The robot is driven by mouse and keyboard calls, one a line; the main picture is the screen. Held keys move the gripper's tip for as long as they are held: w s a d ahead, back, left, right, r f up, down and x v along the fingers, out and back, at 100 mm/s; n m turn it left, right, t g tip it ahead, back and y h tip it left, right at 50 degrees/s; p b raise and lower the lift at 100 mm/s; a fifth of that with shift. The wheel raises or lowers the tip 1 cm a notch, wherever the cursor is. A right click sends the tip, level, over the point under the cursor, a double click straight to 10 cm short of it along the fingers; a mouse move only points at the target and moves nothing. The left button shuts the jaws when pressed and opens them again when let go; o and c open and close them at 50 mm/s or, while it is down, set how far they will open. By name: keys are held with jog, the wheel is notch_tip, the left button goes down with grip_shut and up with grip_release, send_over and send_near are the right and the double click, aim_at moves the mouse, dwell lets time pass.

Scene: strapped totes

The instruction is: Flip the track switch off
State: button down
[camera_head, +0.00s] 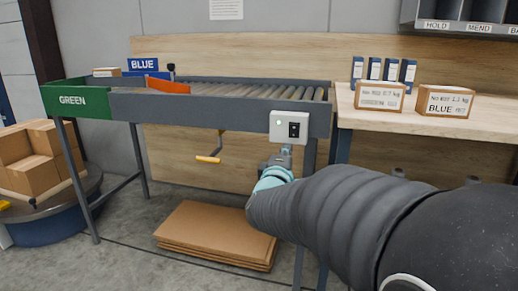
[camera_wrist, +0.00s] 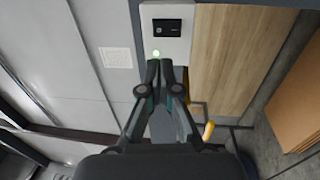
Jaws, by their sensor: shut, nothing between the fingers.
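The track switch (camera_head: 294,130) is a black rocker on a light grey box (camera_head: 276,137) fixed to the side of the roller track (camera_head: 235,92), near its right end. A small green light glows on the box, left of the rocker. In the wrist view the rocker (camera_wrist: 167,28) is at the top, with the lit green light below it. My gripper (camera_wrist: 166,64) is shut and empty, its fingertips pointing at the box near the green light. In the head view my gripper (camera_head: 284,153) is just below the box; I cannot tell whether it touches.
A yellow-handled crank (camera_head: 208,159) hangs under the track. Flat cardboard (camera_head: 215,236) lies on the floor below. A wooden bench (camera_head: 430,121) with labelled cartons (camera_head: 380,96) stands at right.

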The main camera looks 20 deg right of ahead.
aim_at(293, 127)
jog(key=x, duration=1.2)
jog(key=shift+s+a, duration=0.1)
jog(key=shift+r+p, duration=0.15)
jog(key=shift+p, duration=0.2)
jog(key=shift+a+r, duration=0.1)
jog(key=shift+a, duration=0.05)
jog(key=r+p+v, duration=0.1)
jog(key=r+v, duration=0.2)
jog(key=v, duration=1)
jog(key=shift+s, duration=0.3)
